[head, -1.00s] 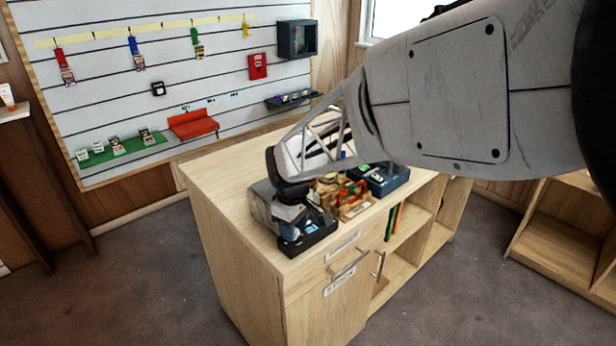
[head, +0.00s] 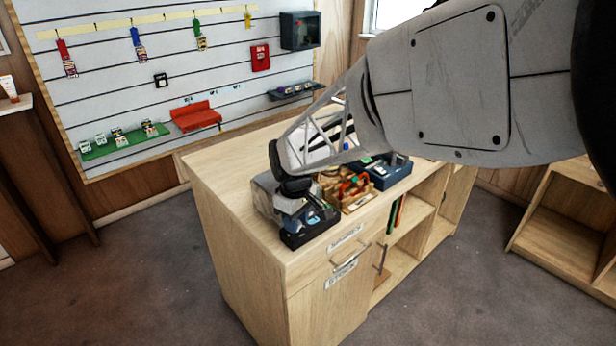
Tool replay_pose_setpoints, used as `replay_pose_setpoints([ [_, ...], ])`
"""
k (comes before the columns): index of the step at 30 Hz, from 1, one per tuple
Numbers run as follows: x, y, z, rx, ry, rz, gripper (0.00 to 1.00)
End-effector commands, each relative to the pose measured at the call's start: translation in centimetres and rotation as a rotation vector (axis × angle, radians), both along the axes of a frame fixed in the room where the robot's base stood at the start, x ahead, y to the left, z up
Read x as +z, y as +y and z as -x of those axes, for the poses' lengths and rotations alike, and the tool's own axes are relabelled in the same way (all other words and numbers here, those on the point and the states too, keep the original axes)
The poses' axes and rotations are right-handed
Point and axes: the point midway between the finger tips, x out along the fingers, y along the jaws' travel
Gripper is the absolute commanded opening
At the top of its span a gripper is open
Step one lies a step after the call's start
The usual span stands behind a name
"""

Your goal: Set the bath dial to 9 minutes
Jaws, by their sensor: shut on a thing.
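A grey box that looks like the bath (head: 264,200) stands near the front left part of the wooden counter. Its dial cannot be made out, as my gripper covers that area. My gripper (head: 303,211) points down at the right side of the box, low above a dark tray (head: 311,234). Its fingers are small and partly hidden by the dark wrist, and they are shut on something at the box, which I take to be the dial. The dial's minute setting cannot be read.
A wooden organiser (head: 352,192) with coloured gear and a dark blue case (head: 388,172) stand close on the right. The counter (head: 228,165) is bare at the left and back. A slatted wall with a red shelf (head: 196,117) and hanging gear is behind.

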Motion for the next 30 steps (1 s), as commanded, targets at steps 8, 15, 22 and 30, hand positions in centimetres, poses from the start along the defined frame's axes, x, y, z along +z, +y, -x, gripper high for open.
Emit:
replay_pose_setpoints([
  [8,-0.03,-0.02,0.01,-0.155,0.001,0.000,0.08],
  [15,0.03,-0.02,0.01,-0.344,0.000,0.001,0.08],
  [22,0.02,-0.04,0.04,-0.504,0.001,0.000,0.08],
  [30,0.01,-0.03,0.03,-0.607,0.000,0.001,0.08],
])
